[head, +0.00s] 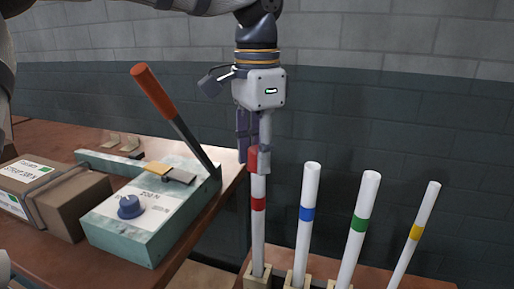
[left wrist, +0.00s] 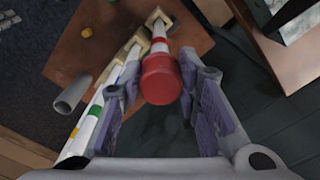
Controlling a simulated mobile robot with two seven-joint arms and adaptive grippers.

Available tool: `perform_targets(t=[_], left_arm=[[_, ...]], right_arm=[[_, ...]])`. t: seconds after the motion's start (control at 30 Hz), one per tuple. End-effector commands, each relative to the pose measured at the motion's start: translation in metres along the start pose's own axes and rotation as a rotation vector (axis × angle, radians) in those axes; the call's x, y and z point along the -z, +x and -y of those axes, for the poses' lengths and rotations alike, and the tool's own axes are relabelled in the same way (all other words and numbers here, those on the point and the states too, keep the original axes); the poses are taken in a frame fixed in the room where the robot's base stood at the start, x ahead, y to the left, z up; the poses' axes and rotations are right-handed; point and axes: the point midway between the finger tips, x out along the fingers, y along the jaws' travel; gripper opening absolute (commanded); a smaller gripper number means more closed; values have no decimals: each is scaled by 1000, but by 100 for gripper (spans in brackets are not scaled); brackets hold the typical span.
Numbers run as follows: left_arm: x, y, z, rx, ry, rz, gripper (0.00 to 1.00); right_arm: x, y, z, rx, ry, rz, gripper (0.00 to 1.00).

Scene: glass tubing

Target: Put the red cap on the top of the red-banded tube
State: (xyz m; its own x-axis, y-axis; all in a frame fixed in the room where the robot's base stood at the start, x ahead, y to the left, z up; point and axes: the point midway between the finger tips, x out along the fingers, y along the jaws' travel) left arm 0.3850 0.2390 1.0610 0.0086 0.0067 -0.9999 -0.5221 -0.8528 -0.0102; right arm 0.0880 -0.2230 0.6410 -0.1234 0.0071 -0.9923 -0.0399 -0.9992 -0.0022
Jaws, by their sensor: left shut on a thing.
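The red cap (head: 253,157) is at the top of the red-banded tube (head: 259,225), in line with it; whether it is fully seated I cannot tell. My left gripper (head: 256,160) points down and is shut on the cap. In the left wrist view the cap (left wrist: 161,80) sits between the purple-padded fingers, with the white tube and its red band (left wrist: 161,43) running away beneath it. The tube stands upright in a pale holder (head: 257,277). The gripper partly hides the cap in the head view. My right gripper is not in view.
Tubes with blue (head: 307,214), green (head: 359,223) and yellow (head: 415,232) bands stand to the right; the yellow-banded one leans. A pale green box with an orange-handled lever (head: 155,93) and a cardboard box (head: 60,200) are on the left table. A brick wall is behind.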

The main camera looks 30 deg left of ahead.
Motion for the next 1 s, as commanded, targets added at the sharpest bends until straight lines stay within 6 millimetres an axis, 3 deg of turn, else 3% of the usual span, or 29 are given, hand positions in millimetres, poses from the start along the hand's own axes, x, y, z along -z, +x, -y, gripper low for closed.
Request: perform_targets(t=[0.3, 0.33, 0.4, 0.63, 0.77, 1.0], left_arm=[[0, 0, 0, 0, 0, -1, 19], [0, 0, 0, 0, 0, -1, 37], [0, 0, 0, 0, 0, -1, 53], [0, 0, 0, 0, 0, -1, 54], [0, 0, 0, 0, 0, -1, 77], [0, 0, 0, 0, 0, -1, 77]], right_arm=[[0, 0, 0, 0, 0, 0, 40], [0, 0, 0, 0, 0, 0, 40], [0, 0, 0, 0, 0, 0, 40], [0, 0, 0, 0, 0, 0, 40], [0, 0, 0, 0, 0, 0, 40], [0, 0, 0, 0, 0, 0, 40]])
